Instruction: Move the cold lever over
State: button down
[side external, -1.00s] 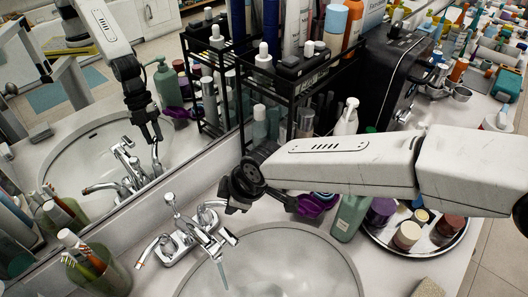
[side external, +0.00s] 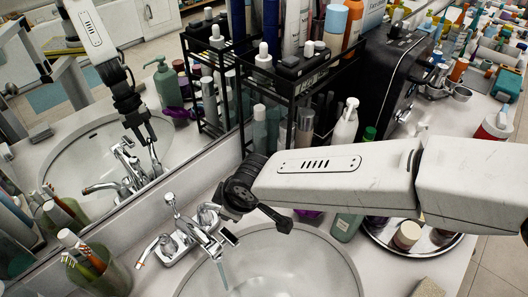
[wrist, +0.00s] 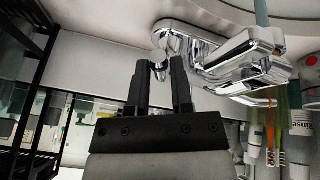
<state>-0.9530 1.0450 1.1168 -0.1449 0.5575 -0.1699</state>
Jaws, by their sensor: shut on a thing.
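The chrome faucet (side external: 182,236) stands at the back rim of the sink, with a lever on each side of its spout. The left lever (side external: 148,252) has a red mark at its tip. The right one, the cold lever (side external: 207,216), is at my gripper and partly hidden by it. In the wrist view, my gripper (wrist: 160,78) is shut on the cold lever (wrist: 158,58), whose chrome end shows between the fingers. A thin pale-blue water stream (side external: 223,272) runs from the spout; it also shows in the wrist view (wrist: 262,14).
The sink basin (side external: 290,262) lies in front of the faucet. A green cup with toothbrushes (side external: 95,270) stands at left. A black rack (side external: 285,110) of bottles stands behind my arm. A round tray (side external: 440,248) with jars is at right. The mirror lines the back left.

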jog(key=c, duration=0.5)
grip_release()
jog(key=shift+r, duration=0.1)
jog(key=v, duration=0.7)
jog(key=shift+r, duration=0.25)
jog(key=shift+s+d, duration=0.15)
